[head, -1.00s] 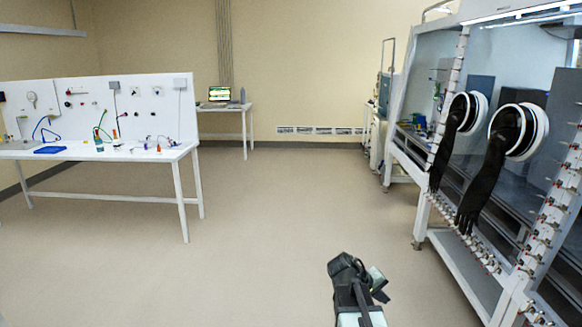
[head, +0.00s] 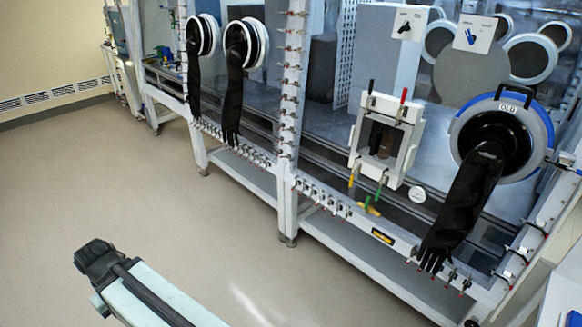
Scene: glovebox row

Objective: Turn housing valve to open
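A white square housing (head: 386,137) with a framed window stands on the front of the glovebox, right of centre. Two levers stick up from its top, one black (head: 370,88) and one red (head: 403,96). Under it are a green handle (head: 377,191) and a yellow one (head: 352,180). I cannot tell which of these is the housing valve or how it is set. My gripper (head: 92,254) is at the lower left over bare floor, far from the housing. Its fingers are too dark and small to show whether they are open.
A black glove (head: 465,205) hangs from a blue-rimmed port marked OLD (head: 505,133), right of the housing. Two more gloves hang further left. The glovebox's white legs and lower rail (head: 340,215) edge the floor. The floor (head: 60,180) at left is clear. A white surface (head: 562,290) is at the lower right.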

